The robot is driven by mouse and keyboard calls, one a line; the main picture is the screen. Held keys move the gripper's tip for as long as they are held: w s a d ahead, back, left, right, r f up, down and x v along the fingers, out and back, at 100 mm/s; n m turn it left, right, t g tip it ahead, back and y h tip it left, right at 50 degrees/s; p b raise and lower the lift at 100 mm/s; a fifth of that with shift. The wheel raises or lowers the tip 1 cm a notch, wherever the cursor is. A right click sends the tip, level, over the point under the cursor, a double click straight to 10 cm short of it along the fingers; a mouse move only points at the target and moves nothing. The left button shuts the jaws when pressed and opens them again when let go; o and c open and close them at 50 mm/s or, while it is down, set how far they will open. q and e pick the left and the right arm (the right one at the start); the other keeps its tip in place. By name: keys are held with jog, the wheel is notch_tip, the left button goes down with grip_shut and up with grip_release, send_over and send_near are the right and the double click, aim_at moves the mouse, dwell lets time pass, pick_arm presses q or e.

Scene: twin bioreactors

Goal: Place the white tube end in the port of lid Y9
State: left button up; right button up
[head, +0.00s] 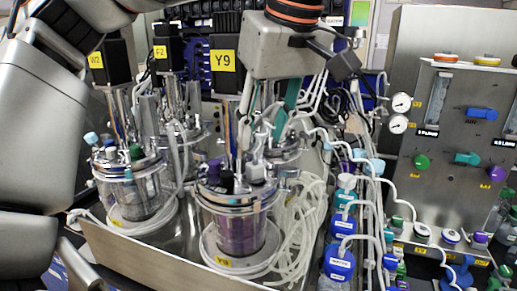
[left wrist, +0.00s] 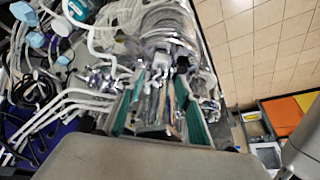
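The vessel marked Y9 (head: 240,235) stands in the middle of the head view, below a black motor block labelled Y9 (head: 223,62). Its metal lid (head: 236,198) carries several fittings, and which one is the open port cannot be told. My left gripper (head: 270,115) points down above and just behind this lid. In the left wrist view its two teal fingers (left wrist: 160,112) stand apart, with metal fittings showing between them. I see nothing clearly gripped. White tubes (head: 300,225) hang in loops beside the vessel; the particular tube end cannot be singled out. My right gripper is not seen.
A second vessel (head: 130,190) stands on the left in the same metal tray (head: 150,262). A control panel (head: 450,150) with coloured knobs stands further right.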

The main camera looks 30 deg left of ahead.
pick_arm(q)
jog(key=v, duration=0.5)
jog(key=shift+r, duration=0.2)
dwell(0.4)
